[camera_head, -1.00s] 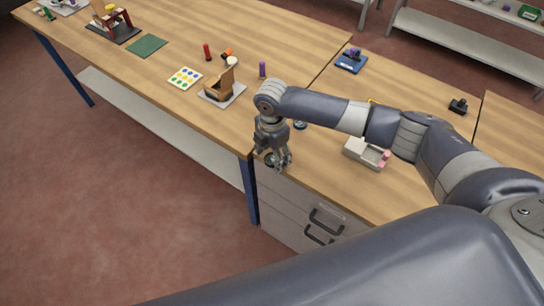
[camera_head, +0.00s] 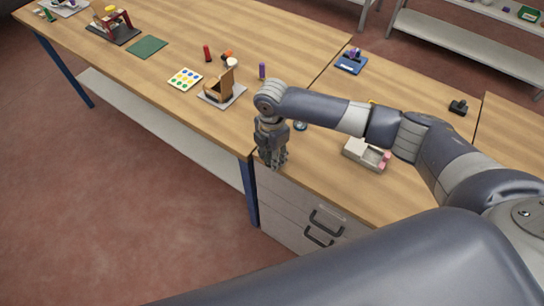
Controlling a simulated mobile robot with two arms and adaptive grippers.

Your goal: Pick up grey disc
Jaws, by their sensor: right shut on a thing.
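My right gripper (camera_head: 273,158) points down at the front edge of the wooden worktop, just above the drawer unit. Its fingers are closed together on the grey disc, which is almost wholly hidden between them. I cannot tell whether the disc still touches the worktop. My left gripper is not in view.
A small dark round piece (camera_head: 300,125) lies behind my right wrist. A light grey box with pink parts (camera_head: 366,154) stands to the right under my arm. A brown machine model on a plate (camera_head: 220,89), a purple peg (camera_head: 262,70) and a dotted card (camera_head: 185,79) are to the left.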

